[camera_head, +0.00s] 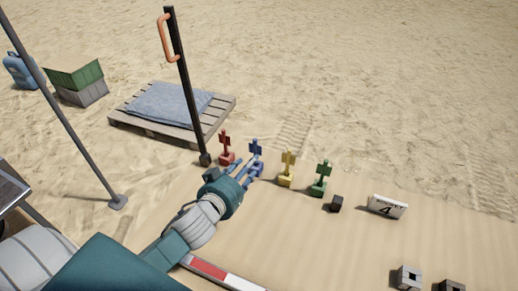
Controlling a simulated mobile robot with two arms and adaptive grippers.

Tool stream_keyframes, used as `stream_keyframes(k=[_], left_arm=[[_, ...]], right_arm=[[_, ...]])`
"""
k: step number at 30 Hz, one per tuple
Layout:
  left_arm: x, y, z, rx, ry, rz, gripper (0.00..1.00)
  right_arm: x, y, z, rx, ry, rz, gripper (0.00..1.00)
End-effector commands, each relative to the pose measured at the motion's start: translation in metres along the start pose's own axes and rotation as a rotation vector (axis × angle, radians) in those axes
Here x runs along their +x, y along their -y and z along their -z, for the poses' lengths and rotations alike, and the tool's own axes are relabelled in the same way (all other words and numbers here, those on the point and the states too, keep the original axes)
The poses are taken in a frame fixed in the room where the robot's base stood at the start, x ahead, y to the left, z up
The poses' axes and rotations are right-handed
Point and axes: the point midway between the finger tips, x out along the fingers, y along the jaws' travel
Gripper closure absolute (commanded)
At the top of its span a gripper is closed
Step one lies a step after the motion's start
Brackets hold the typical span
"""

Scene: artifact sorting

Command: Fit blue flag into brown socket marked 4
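The blue flag (256,148) stands upright in a row of coloured flags, between the red and yellow ones. My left gripper (249,170) reaches up from the lower left, its fingers at the flag's blue base. The fingers look a little apart, but I cannot tell whether they grip the base. A white sign (387,207) with a 4 stands at the right. A dark brownish socket block (452,286) is cut off by the bottom edge; I see no mark on it. My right gripper is not in view.
Red (226,157), yellow (286,180) and green (319,189) flags stand nearby. A small dark block (336,203) and a grey socket block (408,278) lie to the right. A dark post with an orange handle (166,39) stands behind the gripper, near a pallet (222,102).

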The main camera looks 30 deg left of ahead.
Motion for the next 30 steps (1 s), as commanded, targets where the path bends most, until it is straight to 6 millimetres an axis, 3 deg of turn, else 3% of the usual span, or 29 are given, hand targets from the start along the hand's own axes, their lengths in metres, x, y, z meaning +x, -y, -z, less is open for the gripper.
stream_keyframes(k=[3,11,21,29,30], left_arm=[[0.021,0.0,0.003,0.003,-0.003,0.0,0.62],[0.043,0.002,0.002,0.003,0.0,0.001,0.62],[0.088,0.006,0.003,0.001,-0.001,0.001,0.62],[0.091,0.006,0.002,0.001,0.0,0.0,0.62],[0.091,0.006,0.002,0.001,0.0,0.0,0.66]], right_arm=[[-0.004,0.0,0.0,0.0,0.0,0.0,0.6],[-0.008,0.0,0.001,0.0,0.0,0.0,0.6],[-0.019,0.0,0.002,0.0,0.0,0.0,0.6],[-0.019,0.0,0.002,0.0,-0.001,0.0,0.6],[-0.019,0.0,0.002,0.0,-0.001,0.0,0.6]])
